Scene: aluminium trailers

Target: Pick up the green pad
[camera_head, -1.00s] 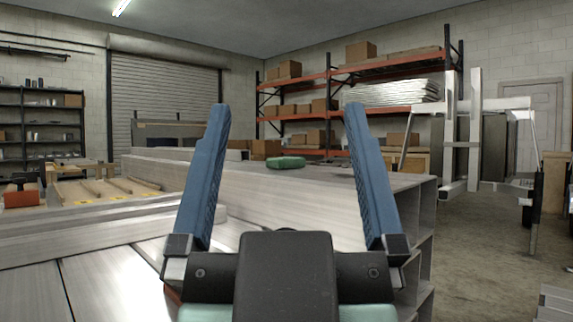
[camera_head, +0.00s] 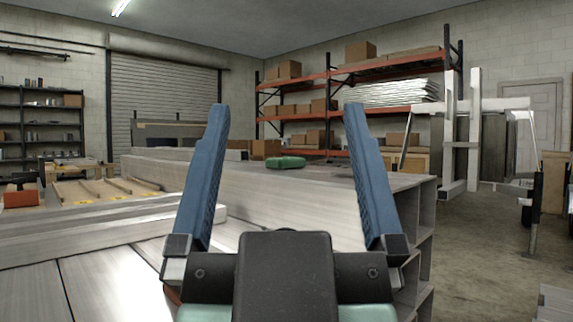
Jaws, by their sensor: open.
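The green pad (camera_head: 286,162) lies flat on top of a long stack of aluminium beams (camera_head: 280,190), near its far end. My gripper (camera_head: 286,108) is open, with two blue fingers spread wide in the foreground. Nothing is held between the fingers. In the picture the pad shows in the gap between them, beyond the fingertips and apart from them.
Flat aluminium planks (camera_head: 100,270) cover the near left. A wooden rack (camera_head: 95,190) stands farther left. Orange-beamed shelving (camera_head: 335,110) with boxes stands at the back. A white frame (camera_head: 475,130) stands at right. The concrete floor (camera_head: 490,240) there is partly open.

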